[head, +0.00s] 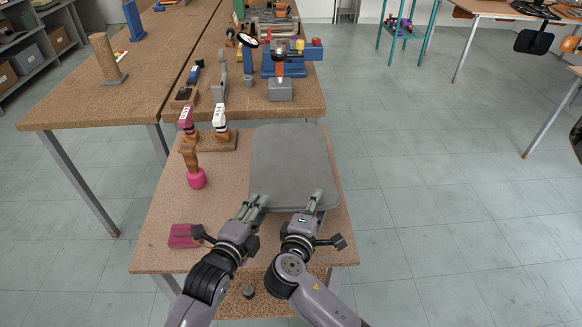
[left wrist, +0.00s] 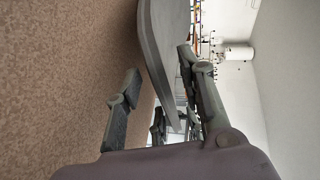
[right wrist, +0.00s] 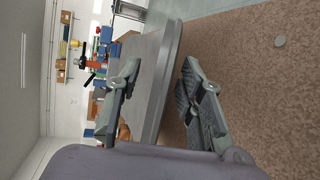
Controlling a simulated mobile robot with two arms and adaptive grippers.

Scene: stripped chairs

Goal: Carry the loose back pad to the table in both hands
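The grey back pad (head: 291,160) lies flat over the right part of the near cork-topped table (head: 162,229). My left gripper (head: 258,203) and right gripper (head: 316,200) are side by side at its near edge. In the left wrist view, the open left fingers (left wrist: 158,75) stand on either side of the pad's edge (left wrist: 160,45), with a gap to the lower finger. In the right wrist view, the open right fingers (right wrist: 160,72) likewise straddle the pad's edge (right wrist: 167,55). I cannot tell whether the upper fingers touch it.
A pink-and-brown tool (head: 195,170), a wooden stand with bottle-like tools (head: 215,142) and a maroon block (head: 184,236) sit left of the pad. Behind stands a higher cork bench (head: 150,62) with a blue vise-like device (head: 285,65). The floor to the right is open.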

